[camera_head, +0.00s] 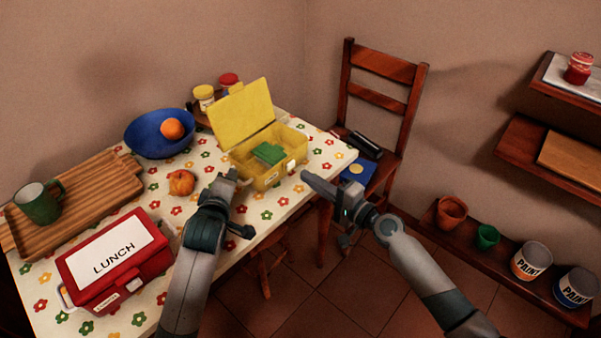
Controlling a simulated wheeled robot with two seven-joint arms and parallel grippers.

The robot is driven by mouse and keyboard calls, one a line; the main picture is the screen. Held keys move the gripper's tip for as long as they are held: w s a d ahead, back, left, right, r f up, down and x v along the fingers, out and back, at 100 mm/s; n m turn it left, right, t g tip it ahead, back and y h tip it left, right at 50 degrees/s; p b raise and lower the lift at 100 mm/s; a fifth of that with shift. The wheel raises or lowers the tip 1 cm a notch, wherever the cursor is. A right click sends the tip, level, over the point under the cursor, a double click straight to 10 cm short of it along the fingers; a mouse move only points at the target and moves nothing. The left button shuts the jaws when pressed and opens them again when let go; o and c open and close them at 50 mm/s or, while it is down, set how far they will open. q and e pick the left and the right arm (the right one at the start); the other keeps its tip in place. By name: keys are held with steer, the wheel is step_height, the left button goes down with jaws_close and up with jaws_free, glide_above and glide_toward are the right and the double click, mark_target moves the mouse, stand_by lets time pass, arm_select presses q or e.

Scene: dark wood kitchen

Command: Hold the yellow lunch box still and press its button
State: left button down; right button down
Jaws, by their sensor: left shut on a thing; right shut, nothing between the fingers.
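The yellow lunch box (266,177) stands on the flowered tablecloth near the table's right end. Its lid (242,112) is swung up and open, and a green thing (269,153) lies inside. My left gripper (229,176) is at the box's near left corner, shut on a part of the box; the exact grip is hard to see. A small light patch (291,165) on the box's front may be the button. My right gripper (307,178) is shut and empty, just right of the box's front, apart from it.
A red lunch box (117,262) stands at the table's front left. A blue bowl (157,143) with an orange, another orange fruit (181,183), a wooden tray (92,199) with a green mug, and jars (204,96) are also on the table. A chair (376,75) stands behind its right end.

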arm_select(q)
steer(key=shift+a+f, duration=0.1)
steer(key=shift+a, duration=0.1)
arm_select(e)
steer(key=v, duration=0.9)
steer(key=shift+w, duration=0.1)
arm_select(q)
steer(key=c, duration=1.8)
jaws_free()
steer(key=shift+s, duration=0.1)
steer(key=v, duration=1.2)
arm_select(e)
steer(key=shift+d, duration=0.1)
